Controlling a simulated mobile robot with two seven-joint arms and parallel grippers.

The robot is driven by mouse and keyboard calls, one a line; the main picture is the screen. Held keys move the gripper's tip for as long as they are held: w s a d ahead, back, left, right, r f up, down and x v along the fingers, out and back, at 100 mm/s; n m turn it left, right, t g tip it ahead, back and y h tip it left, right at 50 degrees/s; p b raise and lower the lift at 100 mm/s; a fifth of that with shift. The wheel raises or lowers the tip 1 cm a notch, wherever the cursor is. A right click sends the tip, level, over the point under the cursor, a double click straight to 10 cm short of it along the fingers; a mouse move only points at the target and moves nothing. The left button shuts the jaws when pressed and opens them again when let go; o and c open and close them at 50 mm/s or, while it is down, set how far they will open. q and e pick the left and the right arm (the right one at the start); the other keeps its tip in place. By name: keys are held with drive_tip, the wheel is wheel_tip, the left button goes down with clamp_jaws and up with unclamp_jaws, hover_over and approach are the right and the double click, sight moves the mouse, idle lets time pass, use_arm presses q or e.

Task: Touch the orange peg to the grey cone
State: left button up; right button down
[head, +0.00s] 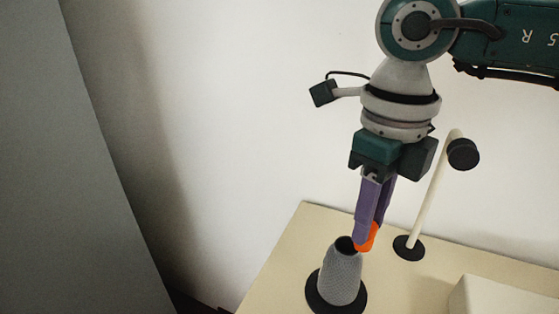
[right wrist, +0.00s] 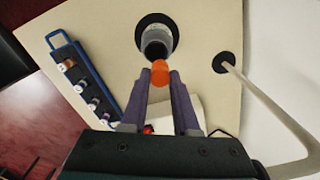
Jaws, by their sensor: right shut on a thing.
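The grey cone (head: 341,276) stands upright on a black round base on the counter, with a dark open top. It also shows in the right wrist view (right wrist: 153,32), just beyond my fingertips. My right gripper (head: 367,237) points down with purple fingers, shut on the orange peg (head: 369,238). The peg shows between the fingertips in the right wrist view (right wrist: 160,75), mostly covered by the fingers in the head view. Its lower end is close beside the cone's upper right side; I cannot tell whether they touch. My left gripper is out of view.
A pale post on a black base (head: 409,248) stands right of the cone, with a black knob on top. A pale box (head: 506,298) is at the front right. A blue rack (right wrist: 83,80) with several small items lies near the counter edge. A white wall is behind.

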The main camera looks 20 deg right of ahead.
drive_tip(key=shift+f+b, duration=0.35)
drive_tip(key=shift+b, duration=0.05)
drive_tip(key=shift+f, duration=0.15)
idle(0.9)
idle(0.5)
drive_tip(key=shift+r+p, duration=1.9)
drive_tip(key=shift+r, duration=0.7)
